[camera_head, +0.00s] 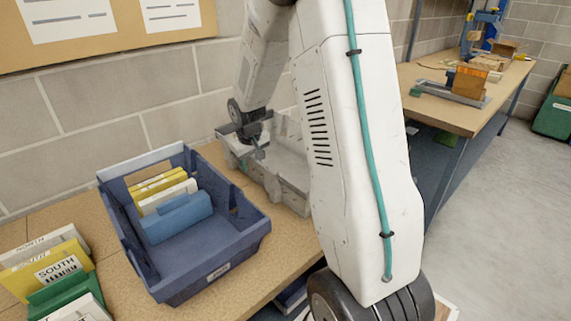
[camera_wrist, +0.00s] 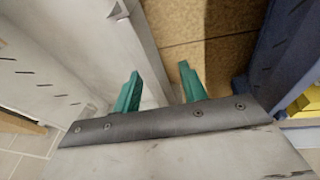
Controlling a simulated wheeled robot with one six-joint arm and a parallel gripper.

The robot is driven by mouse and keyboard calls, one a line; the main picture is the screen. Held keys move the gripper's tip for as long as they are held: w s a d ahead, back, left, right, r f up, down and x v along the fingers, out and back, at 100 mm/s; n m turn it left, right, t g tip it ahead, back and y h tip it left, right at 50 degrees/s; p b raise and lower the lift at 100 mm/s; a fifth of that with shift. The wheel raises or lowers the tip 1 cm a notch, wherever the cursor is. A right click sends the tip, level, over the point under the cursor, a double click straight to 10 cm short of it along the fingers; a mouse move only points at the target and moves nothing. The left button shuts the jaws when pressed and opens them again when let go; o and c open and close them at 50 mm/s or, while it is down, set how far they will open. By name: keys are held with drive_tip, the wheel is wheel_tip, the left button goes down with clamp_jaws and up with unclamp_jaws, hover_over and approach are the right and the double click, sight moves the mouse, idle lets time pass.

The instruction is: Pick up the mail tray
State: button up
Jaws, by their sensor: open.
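A blue mail tray (camera_head: 236,243) stands on the wooden bench and holds yellow, white and blue mail pieces. Its dark blue side shows at the right of the wrist view (camera_wrist: 272,55). A grey tray (camera_head: 290,190) stands behind it to the right, partly hidden by my arm; it fills the left of the wrist view (camera_wrist: 75,40). My gripper (camera_head: 259,152) is over the grey tray's side nearest the blue tray. In the wrist view its green fingers (camera_wrist: 159,78) are apart, with the grey tray's edge between them. I cannot tell whether they touch it.
Labelled mail bundles (camera_head: 50,270) lie at the front left of the bench. A block wall with a notice board (camera_head: 110,50) rises behind. A second bench (camera_head: 445,105) with tools stands at the right, and open floor (camera_head: 510,190) lies beside it.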

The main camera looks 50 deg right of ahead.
clamp_jaws()
idle(1.4)
